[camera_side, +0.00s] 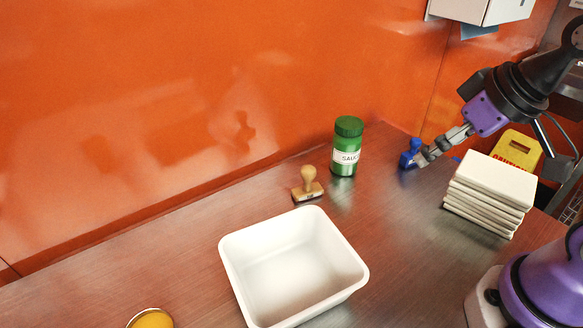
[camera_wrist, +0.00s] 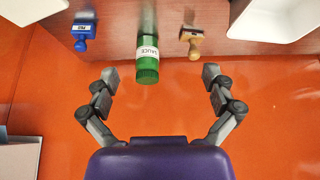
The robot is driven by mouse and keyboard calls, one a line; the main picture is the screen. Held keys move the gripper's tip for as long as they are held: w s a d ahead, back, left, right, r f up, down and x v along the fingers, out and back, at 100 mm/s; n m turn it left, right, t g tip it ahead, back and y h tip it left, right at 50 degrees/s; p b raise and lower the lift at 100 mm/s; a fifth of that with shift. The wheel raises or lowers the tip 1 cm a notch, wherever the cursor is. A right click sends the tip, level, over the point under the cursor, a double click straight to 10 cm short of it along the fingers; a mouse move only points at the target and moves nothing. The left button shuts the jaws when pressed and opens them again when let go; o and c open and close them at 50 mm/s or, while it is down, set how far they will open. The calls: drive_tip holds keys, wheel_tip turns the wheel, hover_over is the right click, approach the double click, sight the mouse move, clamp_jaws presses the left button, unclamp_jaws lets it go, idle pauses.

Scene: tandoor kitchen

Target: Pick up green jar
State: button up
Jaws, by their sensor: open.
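The green jar (camera_side: 346,160) has a green lid and a white label and stands upright on the metal counter close to the orange wall. In the wrist view the green jar (camera_wrist: 147,68) shows between the two fingers, left of centre, with nothing gripping it. My gripper (camera_side: 425,155) is to the right of the jar in the side view. In the wrist view my gripper (camera_wrist: 160,76) has its fingers spread wide and empty. A blue stamp (camera_side: 409,152) is by the fingertips in the side view; the blue stamp (camera_wrist: 82,32) lies outside the left finger in the wrist view.
A wooden stamp (camera_side: 308,183) stands left of the jar; a white bin (camera_side: 357,280) is in front. A stack of white tiles (camera_side: 490,188) and a yellow sign (camera_side: 518,149) are at right. A yellow round thing (camera_side: 151,320) is cut off at the bottom edge. The left counter is clear.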

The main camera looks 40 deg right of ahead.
approach(356, 138)
drive_tip(key=s+f, duration=0.2)
drive_tip(key=shift+t, duration=0.5)
drive_tip(key=x, duration=0.2)
drive_tip(key=w+x, duration=0.1)
drive_tip(key=x, duration=0.1)
drive_tip(key=r+x, duration=0.1)
drive_tip(key=x, duration=0.2)
drive_tip(key=shift+w+f, duration=0.1)
drive_tip(key=shift+w, duration=0.2)
drive_tip(key=shift+w+d+r+x, duration=0.1)
drive_tip(key=shift+x, duration=0.9)
drive_tip(key=shift+w+d+r+x, duration=0.1)
drive_tip(key=shift+w+x, duration=0.05)
drive_tip(key=shift+x, duration=0.8)
drive_tip(key=shift+w+r+x, duration=0.1)
drive_tip(key=shift+x, duration=0.9)
drive_tip(key=c, duration=1.3)
